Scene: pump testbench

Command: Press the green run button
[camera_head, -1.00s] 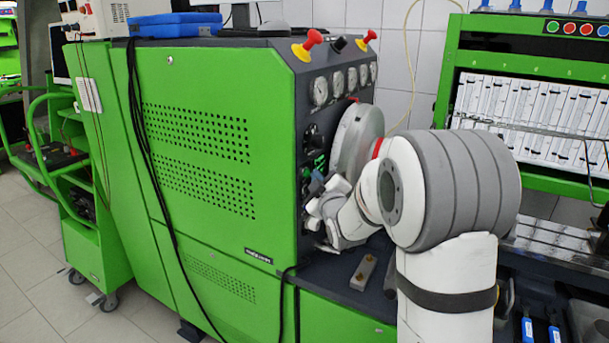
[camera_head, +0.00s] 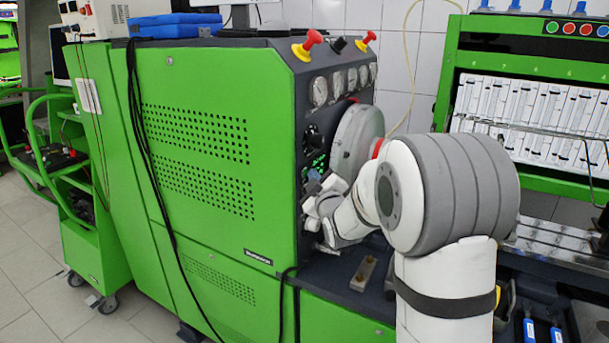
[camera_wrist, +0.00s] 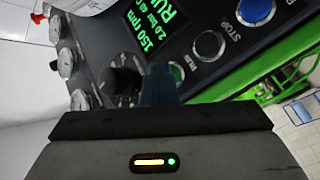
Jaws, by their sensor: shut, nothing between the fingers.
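The green run button (camera_wrist: 177,72) shows in the wrist view on the dark control panel, beside the printed label RUN. Its near side is partly hidden by my gripper. My gripper (camera_wrist: 160,88) is shut, with blue fingertips pointing at the panel just left of the button. I cannot tell whether they touch it. In the head view my gripper (camera_head: 314,176) is close to the panel on the machine's right face, and the button cannot be made out there.
A lit display (camera_wrist: 152,28) reads 150 rpm, 2.0 bar, 40 C and RUN. A blue button (camera_wrist: 256,11), a silver-ringed button (camera_wrist: 209,45) and a black knob (camera_wrist: 120,82) sit nearby. A large grey disc (camera_head: 357,140) stands close behind my gripper.

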